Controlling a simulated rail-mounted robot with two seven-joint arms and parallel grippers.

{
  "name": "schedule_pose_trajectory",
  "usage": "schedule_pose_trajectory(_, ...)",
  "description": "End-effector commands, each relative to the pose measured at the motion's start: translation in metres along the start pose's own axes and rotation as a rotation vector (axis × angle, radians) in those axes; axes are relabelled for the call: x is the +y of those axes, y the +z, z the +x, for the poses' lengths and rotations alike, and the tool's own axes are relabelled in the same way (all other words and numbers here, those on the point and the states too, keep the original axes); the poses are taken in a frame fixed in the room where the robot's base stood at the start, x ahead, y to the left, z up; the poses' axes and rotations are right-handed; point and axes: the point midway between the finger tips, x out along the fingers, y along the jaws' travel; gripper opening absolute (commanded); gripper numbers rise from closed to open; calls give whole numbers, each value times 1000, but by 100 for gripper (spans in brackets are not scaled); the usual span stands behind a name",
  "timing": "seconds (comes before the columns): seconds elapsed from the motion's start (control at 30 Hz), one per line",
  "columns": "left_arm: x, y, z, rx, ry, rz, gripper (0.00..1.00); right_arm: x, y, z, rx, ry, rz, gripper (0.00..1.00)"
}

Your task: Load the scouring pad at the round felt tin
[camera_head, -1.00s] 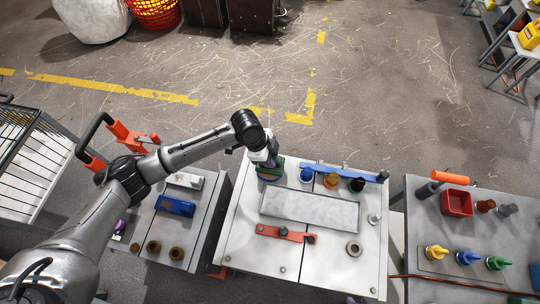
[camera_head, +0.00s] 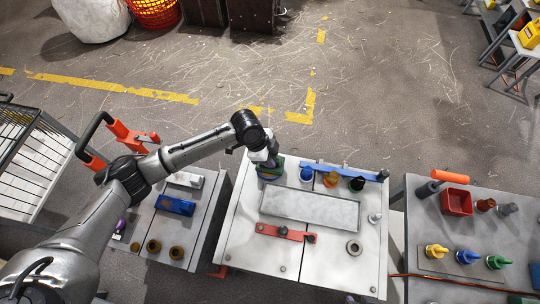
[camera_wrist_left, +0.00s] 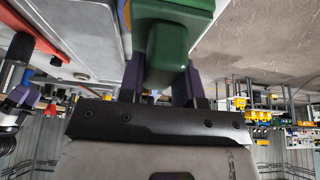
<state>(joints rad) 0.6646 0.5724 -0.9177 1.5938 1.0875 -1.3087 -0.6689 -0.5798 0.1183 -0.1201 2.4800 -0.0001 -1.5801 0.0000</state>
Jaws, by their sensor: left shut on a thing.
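My left gripper (camera_head: 266,157) is over the back left corner of the middle table. It is shut on a green block, which I take for the scouring pad (camera_head: 276,161). In the left wrist view, the pad (camera_wrist_left: 168,55) sits between the two purple-grey fingers and a wider green part lies beyond it. I cannot tell whether the two touch. My right gripper is not in view.
The middle table (camera_head: 240,230) bears a pale rectangular plate (camera_head: 310,209), a blue bar (camera_head: 340,172) with several round coloured pieces beside it, a red bar (camera_head: 280,232) and a grey ring (camera_head: 354,248). The left table has a blue block (camera_head: 175,205); the right table has a red bin (camera_head: 457,203).

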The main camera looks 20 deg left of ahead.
Motion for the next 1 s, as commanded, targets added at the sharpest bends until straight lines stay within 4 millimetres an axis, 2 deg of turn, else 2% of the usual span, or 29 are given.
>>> schedule_pose_trajectory(1.0, 0, 2, 2, -4, 1, -2, 13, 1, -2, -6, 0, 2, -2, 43)
